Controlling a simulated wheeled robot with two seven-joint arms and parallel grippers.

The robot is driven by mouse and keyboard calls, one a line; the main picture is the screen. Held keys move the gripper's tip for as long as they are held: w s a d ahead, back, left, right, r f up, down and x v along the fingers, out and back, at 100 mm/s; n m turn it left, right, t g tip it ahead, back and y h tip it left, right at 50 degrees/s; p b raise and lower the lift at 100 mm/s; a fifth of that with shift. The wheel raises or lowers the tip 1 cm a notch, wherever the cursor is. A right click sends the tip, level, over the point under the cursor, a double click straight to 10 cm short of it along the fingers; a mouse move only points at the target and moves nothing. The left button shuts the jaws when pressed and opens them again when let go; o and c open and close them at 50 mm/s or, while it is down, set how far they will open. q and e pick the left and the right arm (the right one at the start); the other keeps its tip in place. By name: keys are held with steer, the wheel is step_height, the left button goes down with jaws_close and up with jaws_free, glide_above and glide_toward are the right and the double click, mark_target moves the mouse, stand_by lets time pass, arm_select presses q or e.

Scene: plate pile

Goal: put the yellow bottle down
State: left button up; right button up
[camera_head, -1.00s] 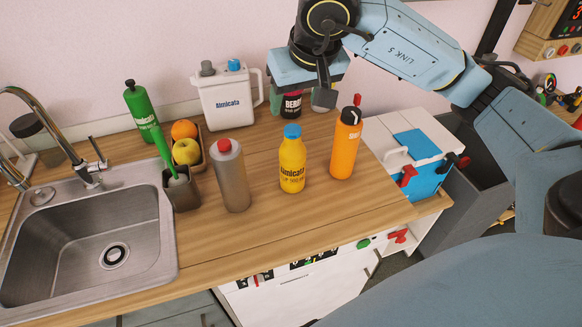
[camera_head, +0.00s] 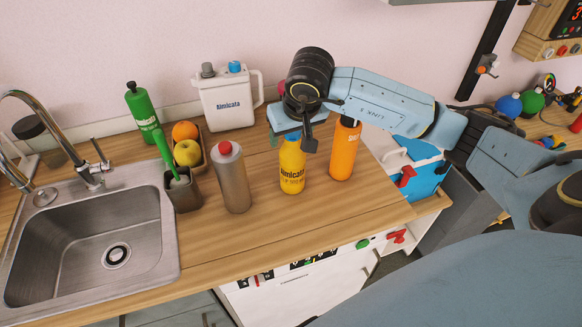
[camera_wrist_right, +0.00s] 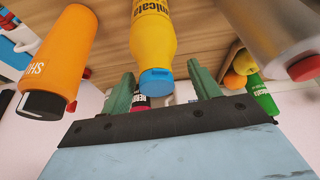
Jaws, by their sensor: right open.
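The yellow bottle (camera_head: 292,175) stands upright on the wooden counter (camera_head: 265,240). Its cap is hidden by my right gripper (camera_head: 293,132) in the head view. In the right wrist view the yellow bottle (camera_wrist_right: 152,35) has a blue cap. The two green fingers of the right gripper (camera_wrist_right: 161,82) are spread apart, one on each side of the cap, with gaps between. The gripper is open and holds nothing. My left gripper is in neither view.
An orange bottle (camera_head: 343,155) stands close on the right of the yellow one. A grey bottle (camera_head: 232,180) with a red cap stands on the left. A white jug (camera_head: 226,102), a fruit box (camera_head: 203,160) and a sink (camera_head: 100,240) lie farther left. The counter front is bare.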

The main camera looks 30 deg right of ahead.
steer(key=shift+f, duration=0.1)
steer(key=shift+c, duration=0.3)
jaws_close()
